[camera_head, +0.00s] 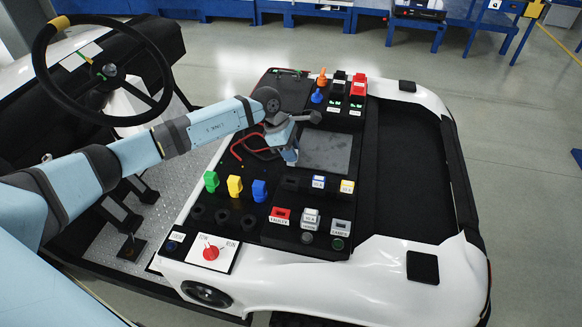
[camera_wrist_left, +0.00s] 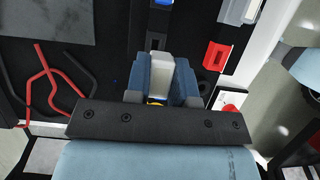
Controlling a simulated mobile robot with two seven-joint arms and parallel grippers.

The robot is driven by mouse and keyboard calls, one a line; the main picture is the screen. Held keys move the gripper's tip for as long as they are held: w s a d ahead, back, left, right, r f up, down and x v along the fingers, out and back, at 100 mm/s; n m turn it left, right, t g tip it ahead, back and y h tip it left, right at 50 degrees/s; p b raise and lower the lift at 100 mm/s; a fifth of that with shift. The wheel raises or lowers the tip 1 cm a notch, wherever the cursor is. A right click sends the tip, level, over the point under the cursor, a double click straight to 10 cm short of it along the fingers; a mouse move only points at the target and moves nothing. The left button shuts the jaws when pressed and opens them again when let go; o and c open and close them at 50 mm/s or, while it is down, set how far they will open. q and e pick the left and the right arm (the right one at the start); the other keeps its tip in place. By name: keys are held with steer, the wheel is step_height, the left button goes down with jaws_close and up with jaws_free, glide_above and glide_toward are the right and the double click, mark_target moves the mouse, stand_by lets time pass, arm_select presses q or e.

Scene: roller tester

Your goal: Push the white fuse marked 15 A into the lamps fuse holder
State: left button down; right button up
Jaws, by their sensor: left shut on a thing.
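My left gripper (camera_head: 290,158) reaches over the black panel from the left, near the dark grey plate. In the left wrist view its two blue-grey fingers (camera_wrist_left: 160,75) are shut on a white fuse (camera_wrist_left: 157,65) between them. The fuse's marking cannot be read there, and the fuse is hidden in the head view. My right gripper is not in view.
A red holder (camera_head: 280,214) labelled FAULTY is nearer. Red and black leads (camera_head: 240,148) lie beside the gripper. A red knob (camera_head: 211,252) stands at the near left.

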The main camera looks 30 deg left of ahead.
arm_select(q)
step_height(320, 180, up, 11)
steer(key=b, duration=0.1)
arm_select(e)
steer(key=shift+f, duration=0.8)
arm_select(q)
steer(key=c, duration=1.8)
jaws_free()
steer(key=shift+f, duration=0.15)
jaws_close()
